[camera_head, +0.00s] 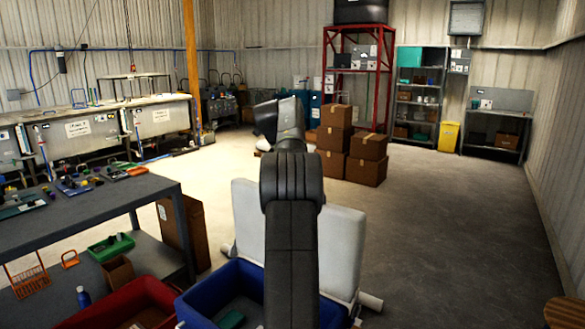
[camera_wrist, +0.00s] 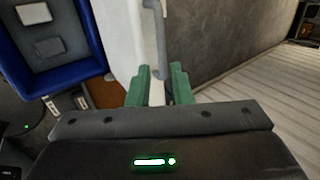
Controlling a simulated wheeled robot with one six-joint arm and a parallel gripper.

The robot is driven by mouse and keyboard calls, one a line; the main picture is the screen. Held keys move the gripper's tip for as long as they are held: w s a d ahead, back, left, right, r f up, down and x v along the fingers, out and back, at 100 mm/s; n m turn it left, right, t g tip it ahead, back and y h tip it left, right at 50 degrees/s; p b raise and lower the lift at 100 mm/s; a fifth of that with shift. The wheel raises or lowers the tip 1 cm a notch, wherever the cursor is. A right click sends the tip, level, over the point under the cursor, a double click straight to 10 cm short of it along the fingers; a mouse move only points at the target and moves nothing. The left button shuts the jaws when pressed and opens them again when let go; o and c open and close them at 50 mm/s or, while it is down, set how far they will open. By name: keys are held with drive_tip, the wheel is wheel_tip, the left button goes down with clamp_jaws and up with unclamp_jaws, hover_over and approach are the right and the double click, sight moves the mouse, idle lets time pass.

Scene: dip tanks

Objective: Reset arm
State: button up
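My gripper (camera_wrist: 158,78) shows in the wrist view with its two green fingers apart. No held object is visible between them; a white panel (camera_wrist: 122,35) with a grey bar (camera_wrist: 157,40) on it shows beyond the gap. In the head view my dark arm rises through the middle of the picture and bends at the top. There the fingers cannot be made out behind the arm.
A blue bin (camera_head: 198,302) and a red bin (camera_head: 125,305) stand low in front. A workbench (camera_head: 150,190) with small parts is at left, dip tanks (camera_head: 80,128) behind it. Cardboard boxes (camera_head: 368,158) stand ahead. The floor at right (camera_head: 450,220) is clear.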

drive_tip(key=shift+f, duration=0.1)
drive_tip(key=p+x, duration=0.1)
drive_tip(key=x, duration=1.2)
drive_tip(key=shift+w+d+f+p, duration=0.15)
drive_tip(key=shift+w+d+p, duration=0.05)
drive_tip(key=shift+w+p, duration=0.15)
drive_tip(key=shift+s, duration=0.15)
drive_tip(key=shift+a, duration=0.1)
